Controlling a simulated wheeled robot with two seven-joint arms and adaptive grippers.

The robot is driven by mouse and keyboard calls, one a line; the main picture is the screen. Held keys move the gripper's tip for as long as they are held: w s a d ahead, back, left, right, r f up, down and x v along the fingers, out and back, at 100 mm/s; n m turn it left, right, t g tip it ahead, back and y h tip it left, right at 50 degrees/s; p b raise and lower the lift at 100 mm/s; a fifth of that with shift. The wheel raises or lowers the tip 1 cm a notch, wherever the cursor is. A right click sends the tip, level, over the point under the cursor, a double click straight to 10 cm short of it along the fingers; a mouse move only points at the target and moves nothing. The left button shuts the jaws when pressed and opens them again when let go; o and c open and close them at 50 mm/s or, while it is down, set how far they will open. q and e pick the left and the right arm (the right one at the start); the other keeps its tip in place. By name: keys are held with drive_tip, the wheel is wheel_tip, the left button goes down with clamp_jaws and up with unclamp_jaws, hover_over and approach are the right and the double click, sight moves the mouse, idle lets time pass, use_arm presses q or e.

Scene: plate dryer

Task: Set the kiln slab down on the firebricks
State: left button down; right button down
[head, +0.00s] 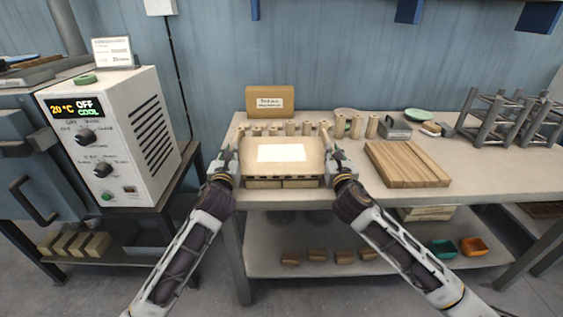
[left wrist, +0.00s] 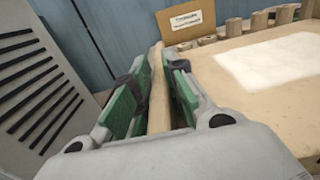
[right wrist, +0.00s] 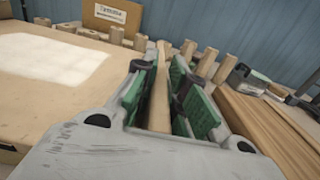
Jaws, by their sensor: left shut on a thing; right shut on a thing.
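The kiln slab (head: 306,167) is a flat tan board with a white patch on top, and it looks level over the near left part of the bench. My left gripper (head: 229,155) is shut on its left edge, and my right gripper (head: 335,154) is shut on its right edge. The slab also shows in the left wrist view (left wrist: 250,105) and the right wrist view (right wrist: 50,95). Pale firebricks (head: 264,184) show just under its front edge; the slab hides the rest. I cannot tell whether slab and bricks touch.
Several short posts (head: 291,128) stand behind the slab, before a labelled cardboard box (head: 270,101). The white control box (head: 112,130) stands at left. The bench front at far right is clear.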

use_arm(q)
drive_tip(key=shift+a+f+b, duration=0.15)
drive_tip(key=shift+f+b, duration=0.2)
drive_tip(key=shift+b, duration=0.05)
use_arm(e)
drive_tip(key=shift+d+f, duration=0.2)
drive_tip(key=shift+f, duration=0.15)
use_arm(q)
drive_tip(key=c, duration=1.5)
unclamp_jaws()
use_arm(e)
drive_tip(key=c, duration=1.5)
unclamp_jaws()
use_arm(q)
drive_tip(key=shift+o, duration=0.3)
use_arm(e)
drive_tip(key=shift+o, duration=0.2)
drive_tip(key=shift+a, duration=0.1)
use_arm(q)
drive_tip(key=shift+s, duration=0.2)
drive_tip(key=s, duration=1.1)
drive_tip(key=shift+s+d, duration=0.3)
use_arm(e)
drive_tip(key=shift+s, duration=0.15)
drive_tip(key=s, duration=1.1)
drive_tip(key=shift+s, duration=0.4)
